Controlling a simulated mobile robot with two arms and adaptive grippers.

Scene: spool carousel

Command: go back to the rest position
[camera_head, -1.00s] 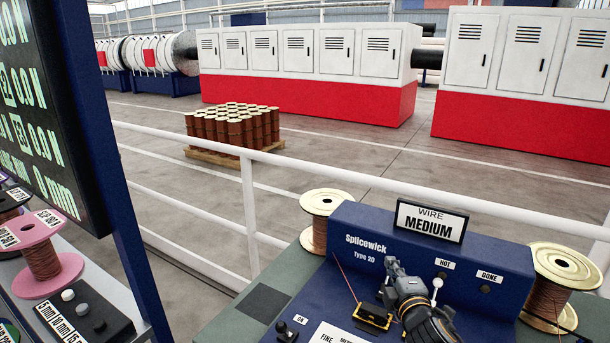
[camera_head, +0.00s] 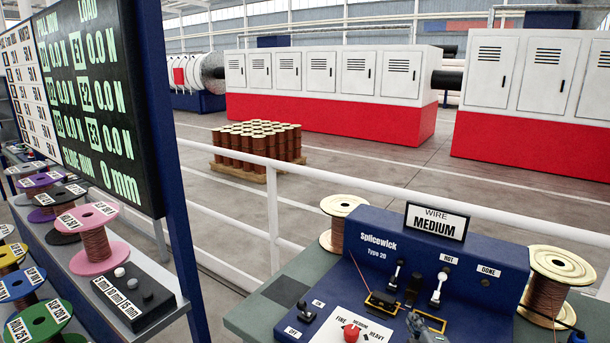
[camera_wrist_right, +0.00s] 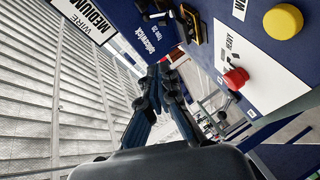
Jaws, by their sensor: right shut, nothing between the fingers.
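My right gripper (camera_head: 420,326) shows only as a dark tip at the bottom edge of the head view, in front of the blue Splicewick machine (camera_head: 372,228). In the right wrist view its two dark fingers (camera_wrist_right: 158,78) are shut together with nothing between them. They appear apart from the machine, whose blue face (camera_wrist_right: 135,35) fills the top of that view. The red knob (camera_head: 351,333) on the white FINE–HEAVY plate is close to the left of the gripper tip in the head view. My left gripper is not in view.
Copper spools (camera_head: 550,285) flank the machine. A rack of coloured spools (camera_head: 90,235) and a dark readout board (camera_head: 95,105) stand at the left. A white railing (camera_head: 270,205) runs behind the bench. A black button box (camera_head: 133,297) sits on the rack's shelf.

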